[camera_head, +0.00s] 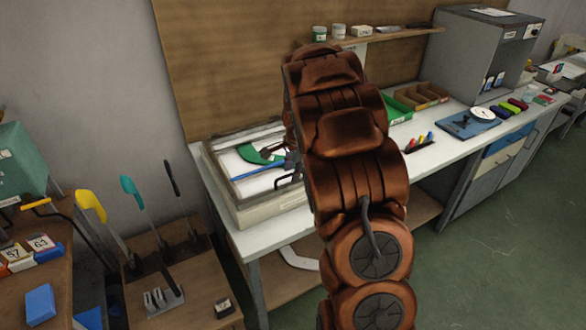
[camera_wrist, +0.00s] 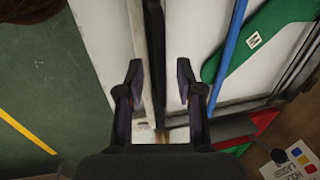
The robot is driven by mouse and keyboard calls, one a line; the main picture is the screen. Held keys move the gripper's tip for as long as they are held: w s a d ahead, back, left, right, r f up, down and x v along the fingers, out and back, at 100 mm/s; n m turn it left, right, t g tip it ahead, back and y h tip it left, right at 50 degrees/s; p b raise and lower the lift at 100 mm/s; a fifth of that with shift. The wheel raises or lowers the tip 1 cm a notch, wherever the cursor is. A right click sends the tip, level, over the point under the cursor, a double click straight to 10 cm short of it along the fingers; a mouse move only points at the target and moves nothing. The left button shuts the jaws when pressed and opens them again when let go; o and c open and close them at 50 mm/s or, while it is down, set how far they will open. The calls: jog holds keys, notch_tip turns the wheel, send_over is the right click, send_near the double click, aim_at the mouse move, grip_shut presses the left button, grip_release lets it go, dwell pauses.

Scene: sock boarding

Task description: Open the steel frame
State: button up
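The steel frame (camera_head: 216,172) lies low and flat on a pale base at the left end of the white bench. In the wrist view, its dark metal bar (camera_wrist: 154,60) runs lengthwise between my fingers. A green sock-shaped piece (camera_head: 262,154) marked "M" in the wrist view (camera_wrist: 258,45) lies inside the frame on a white surface. A blue strip (camera_head: 258,172) lies beside it. My gripper (camera_wrist: 159,78) is open, one finger on each side of the bar; contact cannot be told. My arm hides the frame's right part in the head view.
A green tray (camera_head: 398,110), a pen holder (camera_head: 420,143) and a blue board (camera_head: 465,126) stand farther right on the bench. Upright tools with yellow (camera_head: 90,205) and teal (camera_head: 131,190) heads stand on the left. A grey cabinet (camera_head: 480,55) stands at the back.

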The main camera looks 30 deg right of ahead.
grip_shut()
jog(key=shift+d, duration=0.1)
dwell(0.4)
jog(key=shift+r, duration=0.1)
